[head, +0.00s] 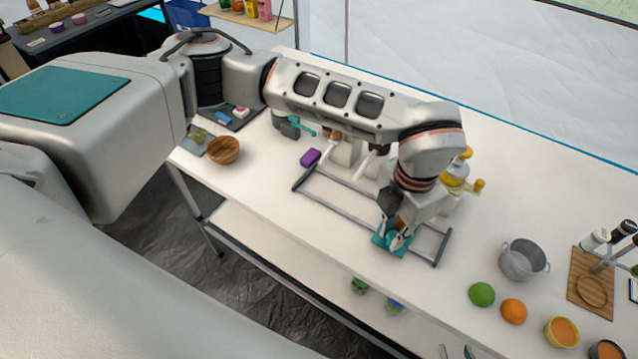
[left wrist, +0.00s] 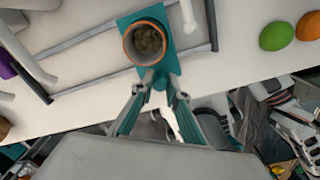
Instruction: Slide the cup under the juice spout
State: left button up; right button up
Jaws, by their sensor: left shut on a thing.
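The cup (left wrist: 148,42), with an orange rim and a brownish inside, stands on a flat teal sled (left wrist: 164,62) in the left wrist view. In the head view the teal sled (head: 380,241) lies near the right end of a grey rail frame (head: 345,216), and the cup is mostly hidden by my gripper. My left gripper (left wrist: 158,86) is shut on the sled's near end, below the cup. The juice dispenser (head: 456,178), with yellow parts, stands behind my wrist. Its spout is hard to make out. My right gripper is in neither view.
A metal pot (head: 524,262), a green fruit (head: 482,294) and an orange fruit (head: 513,311) are right of the rails. White table surface lies clear before the rails.

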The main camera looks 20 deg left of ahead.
pick_arm(q)
jog(key=shift+s+d+b, duration=0.15)
jog(key=shift+s+d, duration=0.05)
jog(key=shift+d, duration=1.1)
jog(key=shift+s+d+b, duration=0.15)
jog(key=shift+s+d, duration=0.05)
jog(key=shift+d, duration=1.05)
jog(key=o, duration=0.9)
jog(key=shift+c, duration=0.2)
jog(key=shift+r+p, duration=0.9)
jog(key=shift+r, duration=0.7)
notch_tip(320, 180, up, 4)
jog(key=shift+f+p, duration=0.1)
jog(key=shift+p, duration=0.85)
